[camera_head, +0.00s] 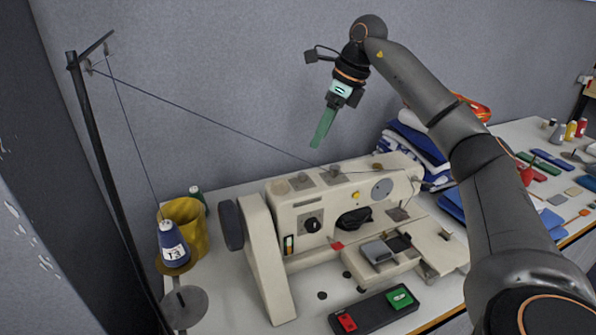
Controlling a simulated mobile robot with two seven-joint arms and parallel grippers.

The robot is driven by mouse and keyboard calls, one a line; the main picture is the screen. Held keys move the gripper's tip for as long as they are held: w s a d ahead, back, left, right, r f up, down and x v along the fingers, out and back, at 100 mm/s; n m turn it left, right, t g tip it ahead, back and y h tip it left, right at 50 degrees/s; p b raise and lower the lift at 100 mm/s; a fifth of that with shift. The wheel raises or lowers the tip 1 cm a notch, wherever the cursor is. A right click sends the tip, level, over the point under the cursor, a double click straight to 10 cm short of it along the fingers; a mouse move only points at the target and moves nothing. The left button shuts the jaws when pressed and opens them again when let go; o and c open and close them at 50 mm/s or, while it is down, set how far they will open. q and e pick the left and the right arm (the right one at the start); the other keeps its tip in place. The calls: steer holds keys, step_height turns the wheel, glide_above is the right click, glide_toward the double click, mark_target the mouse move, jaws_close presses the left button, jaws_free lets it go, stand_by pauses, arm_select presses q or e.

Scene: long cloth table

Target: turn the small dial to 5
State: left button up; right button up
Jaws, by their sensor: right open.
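A cream sewing machine (338,208) stands on the table. A small black dial (312,225) is on the left of its front face, on a dark plate. Its numbers are too small to read. My right gripper (322,130), with green fingers, hangs above and behind the machine, well clear of the dial. It points down and is open, with nothing seen between its fingers. My left gripper is not in view.
A thread stand (104,180) rises at the left, its thread running to the machine. A switch box (374,310) lies in front. Folded cloth (415,140) is behind right.

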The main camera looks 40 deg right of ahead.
mark_target(303, 175)
steer(key=shift+t, duration=0.3)
steer(key=x, duration=0.3)
steer(key=d+x, duration=0.1)
steer(key=x, duration=0.7)
steer(key=shift+w+d+f, duration=0.1)
steer(key=shift+d+f, duration=0.05)
steer(key=shift+f, duration=0.25)
jaws_close()
